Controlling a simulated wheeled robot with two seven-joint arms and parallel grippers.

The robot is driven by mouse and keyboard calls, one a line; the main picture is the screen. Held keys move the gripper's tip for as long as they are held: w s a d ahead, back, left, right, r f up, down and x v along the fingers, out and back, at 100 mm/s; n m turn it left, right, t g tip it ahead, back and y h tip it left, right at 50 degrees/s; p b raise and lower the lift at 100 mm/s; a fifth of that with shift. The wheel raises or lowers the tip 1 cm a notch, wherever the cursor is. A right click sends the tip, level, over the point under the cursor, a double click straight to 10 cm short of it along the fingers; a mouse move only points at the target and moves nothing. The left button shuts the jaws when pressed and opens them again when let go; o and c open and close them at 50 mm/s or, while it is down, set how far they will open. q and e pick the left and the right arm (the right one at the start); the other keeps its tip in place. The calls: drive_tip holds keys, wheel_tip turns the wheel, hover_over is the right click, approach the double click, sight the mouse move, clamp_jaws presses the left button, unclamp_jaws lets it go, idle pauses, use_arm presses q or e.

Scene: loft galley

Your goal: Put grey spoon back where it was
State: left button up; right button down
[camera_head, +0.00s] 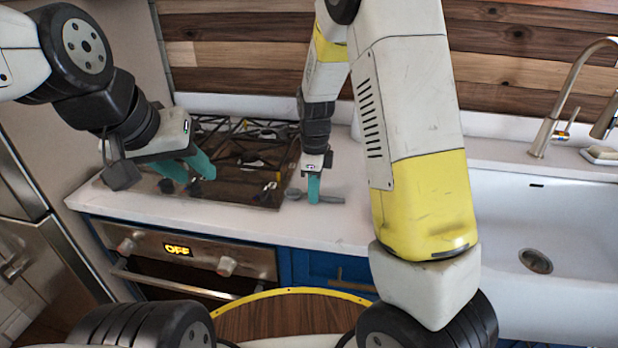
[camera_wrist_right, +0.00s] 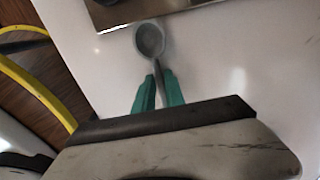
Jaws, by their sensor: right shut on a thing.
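The grey spoon (camera_wrist_right: 150,42) lies at the white counter in the right wrist view, with its bowl pointing away from my gripper. In the head view, the spoon (camera_head: 329,199) shows beside the cooktop's right edge. My right gripper (camera_wrist_right: 158,88) has its teal fingers shut on the spoon's handle. It also shows in the head view (camera_head: 313,190), pointing down at the counter. I cannot tell whether the spoon touches the counter. My left gripper (camera_head: 190,174) hangs over the cooktop's left part with its teal fingers close together; their gap is not clear.
The cooktop (camera_head: 232,193) with black grates lies left of the spoon. An oven (camera_head: 190,259) reading OFF is below it. A white sink (camera_head: 575,235) with a faucet (camera_head: 560,95) is at the right. The counter (camera_head: 345,225) around the spoon is clear.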

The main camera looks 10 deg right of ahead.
drive_tip(key=shift+f, duration=0.1)
drive_tip(key=c, duration=1.4)
unclamp_jaws()
wheel_tip(320, 180, up, 12)
drive_tip(key=shift+s+d+r+n+t+y, duration=0.35)
drive_tip(key=shift+s+d+r+n+t, duration=1)
drive_tip(key=shift+s+n, duration=2.2)
drive_tip(key=shift+s+d+r+n+t+y, duration=0.55)
drive_tip(key=shift+s+r+n, duration=1.45)
drive_tip(key=shift+s+n, duration=1.5)
drive_tip(key=shift+s+d+r+n+t+y, duration=0.2)
drive_tip(key=shift+s+d+r+n+t, duration=1.25)
drive_tip(key=shift+s+n, duration=2.1)
drive_tip(key=shift+w+a+r+n+g, duration=0.2)
drive_tip(key=shift+w+a+n+g, duration=0.05)
drive_tip(key=shift+w+n, duration=0.1)
